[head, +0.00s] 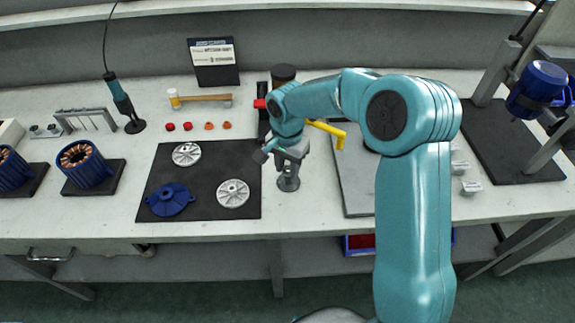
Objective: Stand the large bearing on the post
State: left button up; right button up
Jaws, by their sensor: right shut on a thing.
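My right gripper (279,156) comes in from the right and points down, just above a grey post (289,182) on the bench. It is shut on a small grey thing, which appears to be the large bearing. The fingers and wrist hide most of it. It is close over the top of the post; I cannot tell whether it touches it. The post stands upright on a round foot, right of the black mat (215,160). My left gripper is not in view.
The mat holds a blue end cover (170,200) and two silver covers (186,154) (232,193). Blue motor housings (84,166) stand at left. A mallet (200,98), a yellow-handled tool (327,130) and a grey board (357,185) lie around. A blue motor (540,85) hangs at right.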

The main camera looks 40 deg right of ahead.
jog(key=shift+f+b, duration=0.85)
jog(key=shift+b, duration=0.1)
dwell(1.3)
jog(key=o, duration=1.2)
jog(key=shift+r, duration=0.1)
jog(key=shift+r+p, duration=2.15)
jog(key=shift+r, duration=0.85)
jog(key=shift+f, duration=0.1)
